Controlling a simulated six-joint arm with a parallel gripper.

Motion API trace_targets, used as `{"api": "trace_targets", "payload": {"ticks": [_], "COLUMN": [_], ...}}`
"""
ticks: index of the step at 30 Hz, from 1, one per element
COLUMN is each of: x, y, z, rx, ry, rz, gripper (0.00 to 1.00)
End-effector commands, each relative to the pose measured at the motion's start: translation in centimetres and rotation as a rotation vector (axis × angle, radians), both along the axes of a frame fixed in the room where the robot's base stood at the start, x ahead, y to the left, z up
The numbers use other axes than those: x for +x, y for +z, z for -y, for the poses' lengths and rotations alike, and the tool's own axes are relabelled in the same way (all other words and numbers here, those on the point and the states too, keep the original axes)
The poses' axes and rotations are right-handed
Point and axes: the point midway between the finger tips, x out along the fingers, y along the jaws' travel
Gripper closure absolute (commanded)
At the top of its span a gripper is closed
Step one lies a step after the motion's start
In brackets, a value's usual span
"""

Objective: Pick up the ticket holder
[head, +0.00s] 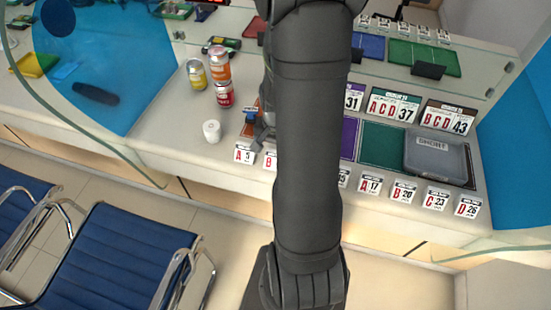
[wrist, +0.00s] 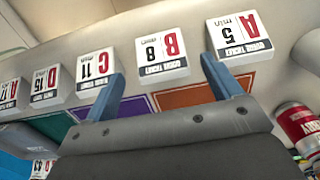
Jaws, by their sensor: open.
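Several white block-like ticket pieces with letters and numbers stand in a row along the counter's front edge. I cannot tell which piece is the ticket holder. In the wrist view, the B 8 piece (wrist: 162,52) lies just beyond and between my gripper's fingertips (wrist: 166,64), apart from them. The A 5 piece (wrist: 240,38) is beyond the right finger, and the C 11 piece (wrist: 95,75) is left of the left finger. The A 5 piece also shows in the head view (head: 244,154). My gripper is open and empty; in the head view my arm hides most of it.
Cans (head: 219,68) and a white cylinder (head: 212,131) stand left of my gripper. A red can (wrist: 298,125) is at the wrist view's right edge. A grey tray (head: 435,168) and larger number signs (head: 394,106) are at right. Clear partitions and blue chairs (head: 115,262) flank the counter.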

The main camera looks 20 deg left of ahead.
Motion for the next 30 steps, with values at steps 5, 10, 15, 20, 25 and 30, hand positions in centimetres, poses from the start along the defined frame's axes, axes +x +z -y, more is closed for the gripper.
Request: {"api": "trace_targets", "payload": {"ticks": [5, 10, 15, 20, 25, 30], "x": [0.3, 0.3, 0.4, 0.4, 0.4, 0.4], "y": [-2.4, -3.8, -4.1, -4.1, -4.1, -4.1], "z": [-0.2, -0.2, -0.2, -0.2, -0.2, -0.2], "rx": [-0.002, -0.001, 0.0, 0.0, 0.0, 0.0], "ry": [0.0, 0.0, 0.0, 0.0, 0.0, 0.0], "rz": [-0.004, -0.002, 0.0, 0.0, -0.001, 0.0], "gripper": [0.16, 0.16, 0.16, 0.2, 0.54, 0.65]}}
